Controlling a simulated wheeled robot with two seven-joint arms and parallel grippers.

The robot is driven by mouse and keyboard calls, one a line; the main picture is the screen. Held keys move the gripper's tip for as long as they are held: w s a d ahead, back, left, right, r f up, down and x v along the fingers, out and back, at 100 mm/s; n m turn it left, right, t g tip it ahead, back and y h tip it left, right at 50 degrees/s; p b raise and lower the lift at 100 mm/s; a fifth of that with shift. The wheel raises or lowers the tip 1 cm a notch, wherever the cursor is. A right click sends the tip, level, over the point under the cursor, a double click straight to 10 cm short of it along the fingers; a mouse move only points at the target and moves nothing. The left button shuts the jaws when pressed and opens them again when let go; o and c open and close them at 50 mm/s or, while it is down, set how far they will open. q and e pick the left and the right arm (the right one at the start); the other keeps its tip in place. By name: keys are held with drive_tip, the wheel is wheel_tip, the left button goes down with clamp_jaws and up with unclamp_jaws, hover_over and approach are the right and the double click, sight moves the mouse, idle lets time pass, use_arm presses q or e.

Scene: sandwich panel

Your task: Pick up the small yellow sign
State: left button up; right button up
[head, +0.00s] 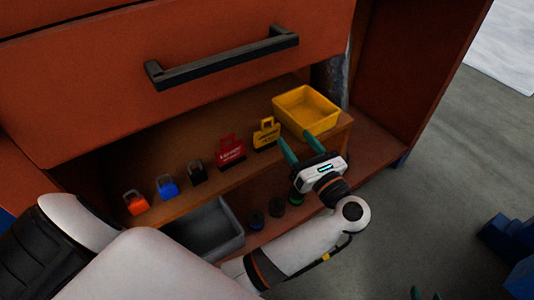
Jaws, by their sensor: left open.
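The small yellow sign (266,134) stands upright on the wooden shelf, in a dark base, between the red sign and the yellow bin. It has dark lettering and a handle-like top. My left gripper (296,138) is open, with two green fingers just to the right of the sign and in front of the bin. The fingers are apart with nothing between them, and I see no contact with the sign. Only green tips of my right gripper (425,294) show at the bottom edge, so its opening is unclear.
A yellow bin (306,110) sits at the shelf's right end. A red sign (231,150) and black (197,172), blue (167,186) and orange (136,202) padlocks stand to the left. A grey bin (207,234) is below. A drawer handle (225,58) overhangs above.

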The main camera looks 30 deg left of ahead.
sight(267, 119)
use_arm(q)
drive_tip(key=a, duration=0.2)
drive_tip(key=w+a+n+g, duration=0.1)
drive_tip(key=a, duration=0.1)
drive_tip(key=w+a+f+n+b, duration=0.1)
drive_tip(key=a, duration=0.2)
drive_tip(key=shift+h, duration=0.4)
drive_tip(key=x, duration=0.4)
drive_tip(key=shift+a+f+b, duration=0.2)
drive_tip(key=shift+a+b, duration=0.05)
drive_tip(key=shift+b, duration=0.15)
use_arm(e)
wheel_tip(267, 119, up, 6)
drive_tip(key=w+a+t+y, duration=0.1)
drive_tip(key=w+t, duration=0.1)
drive_tip(key=t, duration=0.2)
drive_tip(key=shift+w+a+r, duration=0.2)
drive_tip(key=shift+w+r, duration=0.05)
drive_tip(key=shift+w, duration=0.05)
use_arm(q)
clamp_jaws()
